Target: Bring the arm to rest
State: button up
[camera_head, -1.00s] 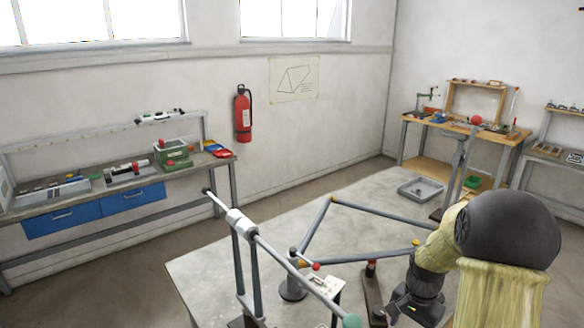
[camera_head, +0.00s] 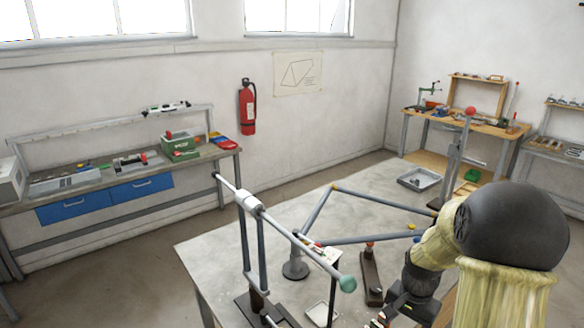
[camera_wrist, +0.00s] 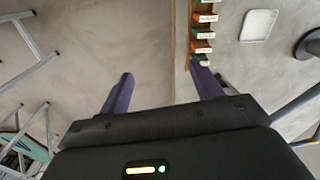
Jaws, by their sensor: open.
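My gripper (camera_wrist: 163,92) shows in the wrist view with its two dark fingers spread apart. It is open, with nothing between the fingertips. In the head view my arm comes in at the lower right, and the gripper end (camera_head: 385,316) is partly cut off by the bottom edge. It is over or close to the near side of the worktable (camera_head: 225,262); I cannot tell the height.
A bicycle-like tube frame (camera_head: 375,239) stands in a jig on the table, left of my arm. A long bar (camera_head: 290,235) crosses in front. A grey tray (camera_head: 419,180) lies at the back. A small white dish (camera_wrist: 259,24) and a strip of coloured pieces (camera_wrist: 204,35) show in the wrist view.

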jog(key=s+a+r+n+t, duration=0.2)
jog(key=s+a+r+n, duration=0.3)
jog(key=s+a+n, duration=0.3)
jog(key=s+a, duration=0.3)
jog(key=shift+s+n, duration=0.2)
jog(key=shift+n, duration=0.1)
jog(key=shift+w, duration=0.1)
jog(key=shift+a, duration=0.1)
jog(key=shift+s, duration=0.2)
